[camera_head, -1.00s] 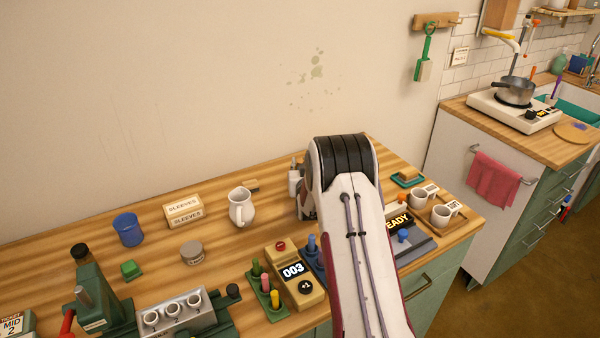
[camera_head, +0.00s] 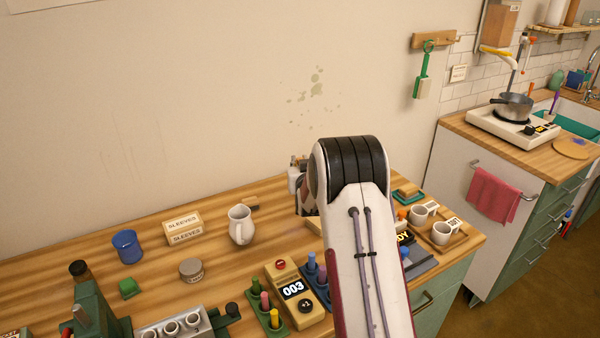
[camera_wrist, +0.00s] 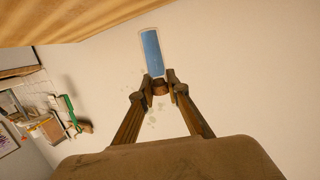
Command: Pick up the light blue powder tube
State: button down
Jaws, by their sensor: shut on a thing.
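My gripper (camera_wrist: 160,83) is shut on the brown stopper end of a blue powder tube (camera_wrist: 152,52) in the wrist view. The tube's clear body with blue powder extends past the fingertips, in front of the pale wall. In the head view my arm hides the fingertips and the held tube.
A blue rack (camera_head: 318,284) with blue and purple tubes stands beside the 003 counter (camera_head: 293,289). A green rack (camera_head: 266,312) holds several coloured tubes. A white jug (camera_head: 240,225), a sleeves box (camera_head: 184,228) and a blue cup (camera_head: 127,246) stand further left. Cups (camera_head: 441,232) stand at right.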

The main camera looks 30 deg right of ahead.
jog(key=shift+r, duration=1.4)
